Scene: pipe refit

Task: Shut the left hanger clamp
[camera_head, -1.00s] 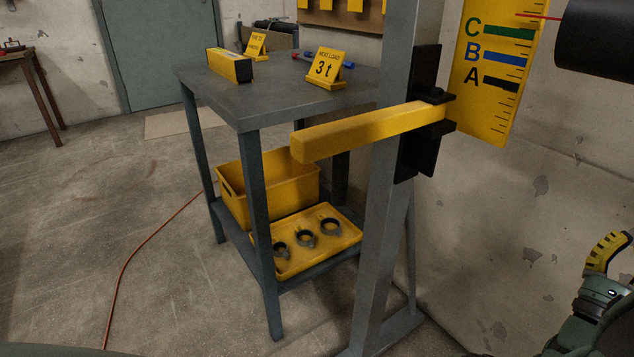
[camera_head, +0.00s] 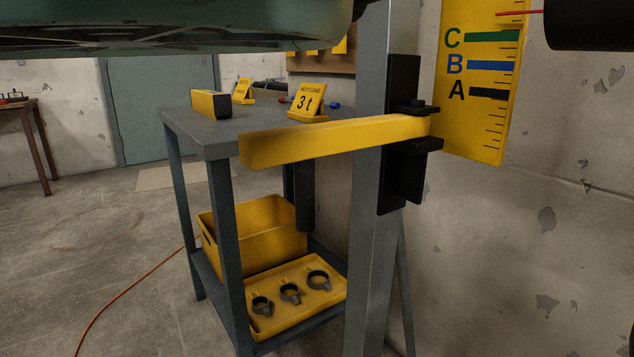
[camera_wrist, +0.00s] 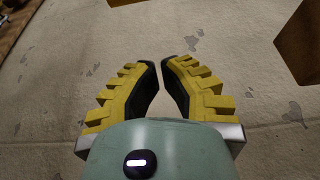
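No hanger clamp can be made out in either view, so whether the left one is open or shut does not show. My gripper (camera_wrist: 161,68) shows only in the wrist view. Its two yellow-ribbed fingers with dark pads lean toward each other, with a narrow empty gap between the tips. A plain, patchy pale surface lies beyond them. A dark pipe end (camera_head: 589,24) shows at the upper right of the head view, beside a yellow scale board (camera_head: 478,125) marked C, B and A.
A yellow beam (camera_head: 330,140) juts left from a grey post (camera_head: 370,270). Brown blocks (camera_wrist: 300,45) edge the wrist view.

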